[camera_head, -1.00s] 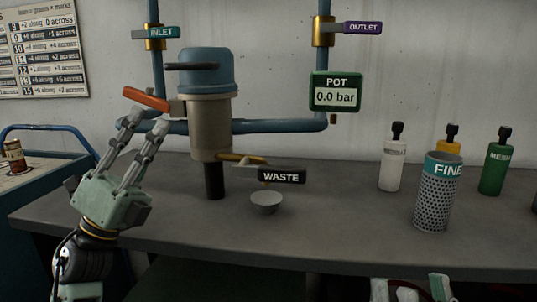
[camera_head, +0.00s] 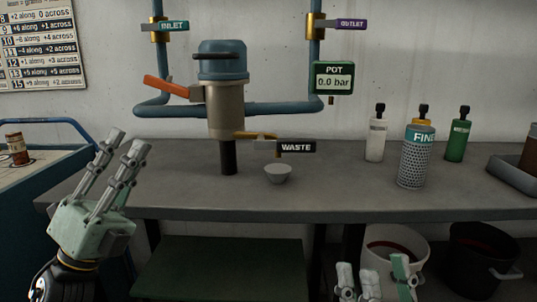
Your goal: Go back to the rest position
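My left gripper (camera_head: 129,141) is open and empty, its fingers pointing up in front of the left end of the bench. It is apart from the strainer pot (camera_head: 226,108) with its blue lid and orange lever (camera_head: 165,87). My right gripper (camera_head: 374,270) shows only in part at the bottom edge, below the bench front, with its fingers apart and nothing seen between them. The pot stands upright on the bench (camera_head: 330,195), with the WASTE tag (camera_head: 296,147) at its spout and a small grey bowl (camera_head: 278,174) below.
A perforated FINE cylinder (camera_head: 414,163) and white (camera_head: 376,137), yellow and green (camera_head: 457,138) bottles stand at the right. A grey tray (camera_head: 510,176) lies at the right end. A white bucket (camera_head: 395,245) and black bucket (camera_head: 482,250) stand below. A blue-railed cart (camera_head: 40,180) is at left.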

